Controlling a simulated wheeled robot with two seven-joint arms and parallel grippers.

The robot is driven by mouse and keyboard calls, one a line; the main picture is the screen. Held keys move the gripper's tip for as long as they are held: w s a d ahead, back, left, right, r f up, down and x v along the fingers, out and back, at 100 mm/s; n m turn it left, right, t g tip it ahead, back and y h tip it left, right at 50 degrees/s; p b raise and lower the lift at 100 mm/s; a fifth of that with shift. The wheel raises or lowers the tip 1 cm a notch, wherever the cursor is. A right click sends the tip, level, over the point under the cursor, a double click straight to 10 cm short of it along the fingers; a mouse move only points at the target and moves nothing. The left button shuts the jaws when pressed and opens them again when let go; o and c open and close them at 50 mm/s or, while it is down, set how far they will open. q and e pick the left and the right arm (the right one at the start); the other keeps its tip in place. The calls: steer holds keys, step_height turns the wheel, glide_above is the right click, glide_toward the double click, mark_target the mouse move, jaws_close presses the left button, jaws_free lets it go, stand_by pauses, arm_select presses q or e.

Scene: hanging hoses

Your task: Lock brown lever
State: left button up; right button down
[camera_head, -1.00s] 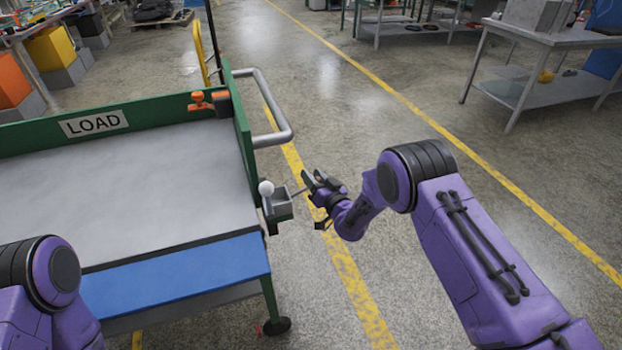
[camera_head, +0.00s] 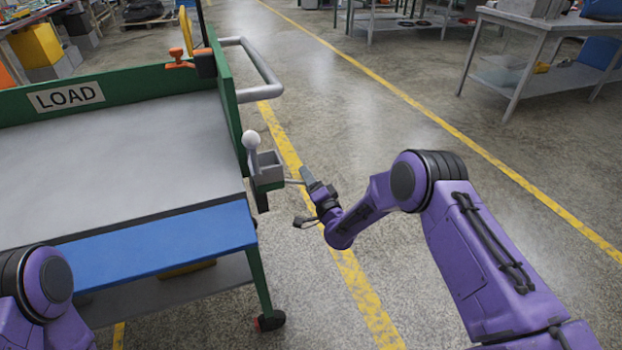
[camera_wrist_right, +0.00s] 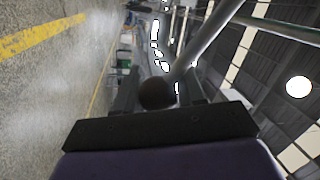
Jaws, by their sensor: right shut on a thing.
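The brown lever is a thin grey rod (camera_head: 294,181) that sticks out to the right, roughly level, from a small grey box (camera_head: 267,168) on the cart's right side. In the right wrist view, its dark brown ball knob (camera_wrist_right: 157,93) sits between the fingers, with the rod (camera_wrist_right: 205,42) running up and right. My right gripper (camera_head: 308,198) is shut on this knob, which its fingers hide in the head view. A second lever with a white ball knob (camera_head: 250,140) stands upright at the same box. My left gripper is out of view; only part of that arm shows.
The green cart marked LOAD (camera_head: 67,96) has a bare grey top and a blue front edge (camera_head: 160,240). A grey handle rail (camera_head: 268,75) juts from its right side. The floor right of the cart is open, with metal tables (camera_head: 540,50) at the back.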

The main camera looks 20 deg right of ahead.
steer(key=shift+s+a+f+m+b, duration=0.1)
steer(key=shift+a+f+m+b, duration=0.15)
steer(key=shift+f, duration=0.15)
steer(key=shift+s+a+f+m+b, duration=0.15)
steer(key=shift+f+m, duration=0.1)
steer(key=shift+f, duration=0.15)
steer(key=shift+a+f, duration=0.1)
steer(key=c, duration=0.8)
jaws_free()
steer(key=shift+w, duration=0.1)
steer(key=shift+o, duration=0.2)
steer(key=shift+r, duration=0.2)
steer(key=v, duration=1)
steer(key=shift+s+p, duration=0.2)
steer(key=shift+p, duration=0.2)
